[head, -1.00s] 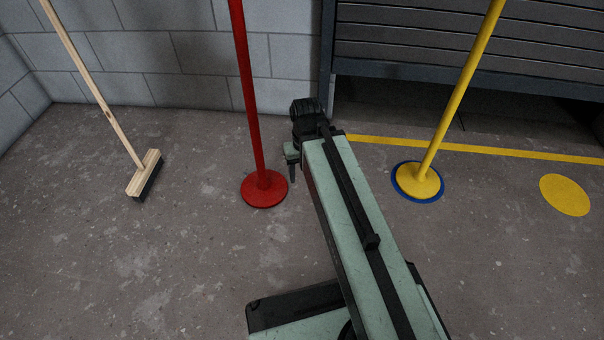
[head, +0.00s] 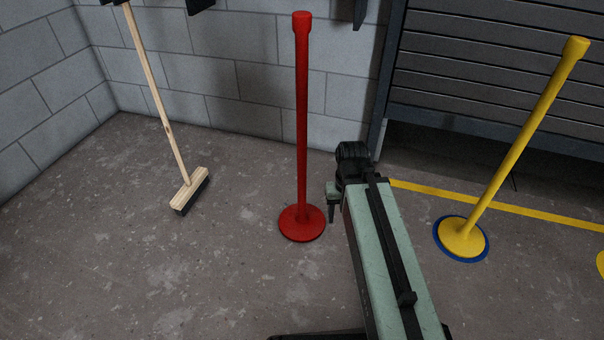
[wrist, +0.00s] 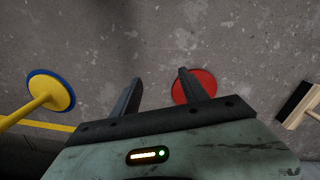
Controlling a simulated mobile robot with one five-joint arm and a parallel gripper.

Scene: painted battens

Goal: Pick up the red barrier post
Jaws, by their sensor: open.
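The red barrier post (head: 302,130) stands upright on its round red base on the concrete floor, left of my arm in the head view. Its base (wrist: 194,86) shows in the wrist view, partly hidden behind one finger; the pole is not clear there. My gripper (wrist: 158,82) is open, with empty space between its two dark fingers. In the head view, my gripper (head: 332,208) is just right of the post and apart from it.
A yellow post (head: 512,150) stands on a blue-rimmed base at the right, near a yellow floor line (head: 530,208). A broom (head: 190,188) leans at the left. A block wall (head: 230,70) and a grey shutter (head: 490,70) are behind. The floor in front is clear.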

